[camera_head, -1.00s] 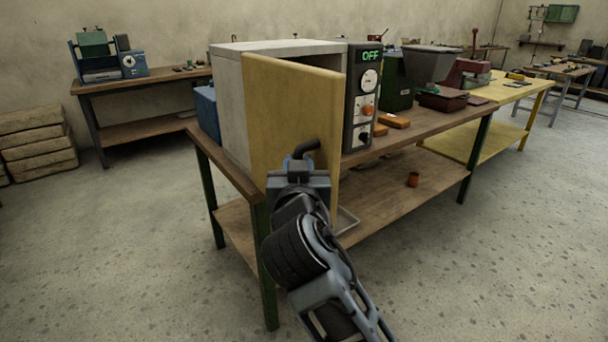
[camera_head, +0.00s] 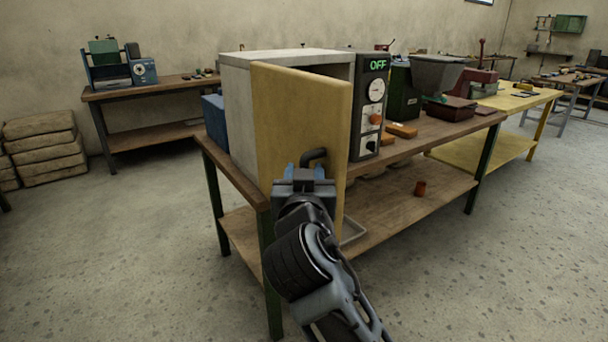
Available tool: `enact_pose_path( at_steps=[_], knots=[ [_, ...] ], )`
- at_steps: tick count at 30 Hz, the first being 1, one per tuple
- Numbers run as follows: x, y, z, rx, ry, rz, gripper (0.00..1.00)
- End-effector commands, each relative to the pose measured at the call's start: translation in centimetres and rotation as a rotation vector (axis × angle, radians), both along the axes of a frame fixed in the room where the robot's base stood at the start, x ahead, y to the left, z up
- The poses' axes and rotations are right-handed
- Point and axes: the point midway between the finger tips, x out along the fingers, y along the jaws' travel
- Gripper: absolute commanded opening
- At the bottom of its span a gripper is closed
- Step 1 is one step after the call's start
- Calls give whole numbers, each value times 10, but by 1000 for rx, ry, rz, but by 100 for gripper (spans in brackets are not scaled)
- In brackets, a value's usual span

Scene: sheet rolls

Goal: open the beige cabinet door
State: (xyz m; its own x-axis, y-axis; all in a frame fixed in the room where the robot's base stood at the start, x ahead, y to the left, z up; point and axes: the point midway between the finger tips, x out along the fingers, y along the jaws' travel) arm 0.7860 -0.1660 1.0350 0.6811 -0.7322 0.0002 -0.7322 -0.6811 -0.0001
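The beige cabinet (camera_head: 238,110) stands on the near workbench. Its yellowish-beige door (camera_head: 300,115) is swung partly open toward me, with a gap at its right side beside the control panel. A dark curved handle (camera_head: 318,154) sticks out low on the door's outer face. My gripper (camera_head: 305,172) is in front of the door, just below the handle in the picture. Its two blue fingertips show apart, with the handle's lower end appearing between them. I cannot tell whether they touch the handle. The cabinet's inside is mostly hidden by the door.
A control panel (camera_head: 371,105) reading OFF is at the cabinet's right. An orange block (camera_head: 402,131) lies on the wooden workbench (camera_head: 440,133). A small orange-brown cup (camera_head: 420,188) is on the lower shelf. The floor (camera_head: 480,285) at the right is clear.

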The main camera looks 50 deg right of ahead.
Motion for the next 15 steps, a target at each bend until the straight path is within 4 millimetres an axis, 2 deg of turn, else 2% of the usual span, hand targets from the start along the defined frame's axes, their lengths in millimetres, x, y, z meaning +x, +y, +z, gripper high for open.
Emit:
enact_pose_path(
  at_steps=[15],
  knots=[
    [-47,51,-2,1,1,3,41]
  ],
)
